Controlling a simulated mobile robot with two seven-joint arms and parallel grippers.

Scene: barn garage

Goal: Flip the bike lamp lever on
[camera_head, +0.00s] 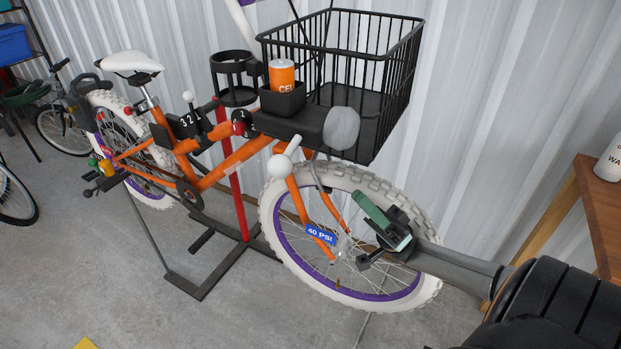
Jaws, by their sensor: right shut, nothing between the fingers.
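The bike lamp (341,128) is a grey round lens on the front of a black housing, below the front basket. It looks grey and unlit. A white ball-ended lever (280,166) sticks out below the lamp housing, its knob pointing down and to the left. An orange battery-like can (282,74) stands in a black holder on top of the housing. My right gripper (366,205) is shut and empty, in front of the front wheel, below and to the right of the lamp and lever, apart from both. My left gripper is not in view.
The orange bike stands on a black floor stand (205,280). The wire basket (390,75) sits above the lamp. The white front tyre (290,275) is behind my right gripper. A wooden table (598,205) is at the right. Floor at the lower left is mostly clear.

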